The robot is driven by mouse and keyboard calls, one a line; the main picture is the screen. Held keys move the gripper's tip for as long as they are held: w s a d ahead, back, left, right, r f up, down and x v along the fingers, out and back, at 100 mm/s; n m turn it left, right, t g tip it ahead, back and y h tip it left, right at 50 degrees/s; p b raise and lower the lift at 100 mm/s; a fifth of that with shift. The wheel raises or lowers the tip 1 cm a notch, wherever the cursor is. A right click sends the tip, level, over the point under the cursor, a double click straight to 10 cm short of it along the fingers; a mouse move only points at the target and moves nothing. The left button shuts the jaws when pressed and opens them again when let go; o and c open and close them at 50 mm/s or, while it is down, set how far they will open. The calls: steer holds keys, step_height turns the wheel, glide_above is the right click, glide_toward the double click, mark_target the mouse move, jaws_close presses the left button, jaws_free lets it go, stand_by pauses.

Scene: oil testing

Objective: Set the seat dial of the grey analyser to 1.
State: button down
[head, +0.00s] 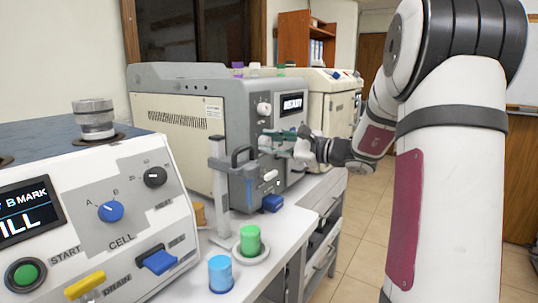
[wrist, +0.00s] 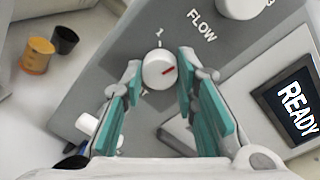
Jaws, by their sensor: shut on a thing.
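The grey analyser (head: 235,100) stands on the bench, its screen (head: 291,104) reading READY. In the wrist view a round white dial (wrist: 160,69) with a red pointer mark sits between the fingertips of my gripper (wrist: 160,72). The jaws are shut on this dial. The red mark points right and slightly up in that view. A printed 1 (wrist: 159,33) shows just above the dial; other markings around it are mostly hidden by the fingers. In the head view my gripper (head: 271,141) is at the analyser's front, and it covers the dial there.
Another white knob (wrist: 240,6) sits by the FLOW label. An instrument with a blue knob (head: 111,211) stands front left. The floor at right is clear.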

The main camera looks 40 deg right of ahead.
steer(key=n+b, duration=0.6)
steer(key=b, duration=0.3)
steer(key=shift+f+b, duration=0.2)
steer(key=shift+b, duration=0.1)
steer(key=n+b, duration=0.4)
steer(key=b, duration=0.2)
steer(key=shift+r+h+b, duration=0.1)
steer(key=shift+h+b, duration=0.2)
steer(key=shift+b, duration=0.05)
steer(key=shift+r+n+b, duration=0.1)
steer(key=shift+n+b, duration=0.4)
steer(key=shift+b, duration=0.2)
steer(key=c, duration=1.3)
jaws_free()
steer(key=shift+r, duration=0.1)
steer(key=shift+s, duration=0.1)
